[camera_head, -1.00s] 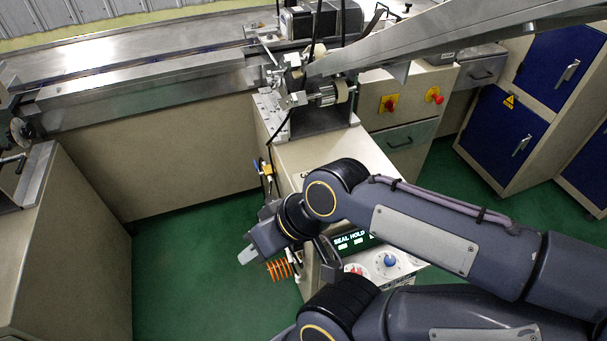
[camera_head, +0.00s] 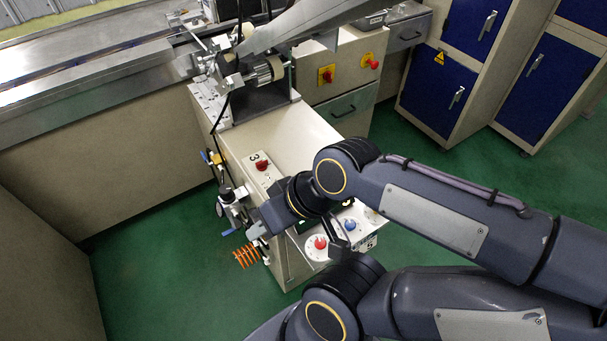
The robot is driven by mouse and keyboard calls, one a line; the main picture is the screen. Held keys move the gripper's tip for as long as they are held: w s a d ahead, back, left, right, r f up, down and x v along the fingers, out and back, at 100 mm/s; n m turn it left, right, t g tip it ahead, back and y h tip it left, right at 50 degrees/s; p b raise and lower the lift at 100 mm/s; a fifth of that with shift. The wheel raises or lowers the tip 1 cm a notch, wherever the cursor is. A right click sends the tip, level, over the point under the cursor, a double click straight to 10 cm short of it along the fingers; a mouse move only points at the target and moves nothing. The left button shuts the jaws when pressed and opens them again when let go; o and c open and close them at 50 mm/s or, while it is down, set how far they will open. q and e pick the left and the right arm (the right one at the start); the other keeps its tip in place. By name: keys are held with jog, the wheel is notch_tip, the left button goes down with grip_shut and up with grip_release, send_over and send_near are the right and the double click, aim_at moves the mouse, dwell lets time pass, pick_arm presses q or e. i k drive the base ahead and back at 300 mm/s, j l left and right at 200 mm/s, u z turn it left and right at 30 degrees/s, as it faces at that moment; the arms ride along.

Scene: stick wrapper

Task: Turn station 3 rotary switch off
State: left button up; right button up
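A red rotary switch (camera_head: 262,165) sits on a small white plate with a label "3" (camera_head: 255,156) on top of the beige cabinet (camera_head: 290,140). My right gripper (camera_head: 258,231) is in front of the cabinet, below and slightly left of that switch in the picture, apart from it. A pale fingertip shows, but I cannot tell whether the fingers are open or shut. No object shows in it. A second arm of similar build enters at the bottom right; its gripper is out of the picture.
A panel with a red knob (camera_head: 319,242) and a blue knob (camera_head: 349,224) is partly hidden by my arm. Another red switch on a yellow plate (camera_head: 326,75) and a red button (camera_head: 371,62) are farther back. An orange coil (camera_head: 246,256) hangs near the gripper. Green floor (camera_head: 150,270) is clear.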

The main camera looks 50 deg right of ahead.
aim_at(261, 166)
jog(key=z, duration=1.35)
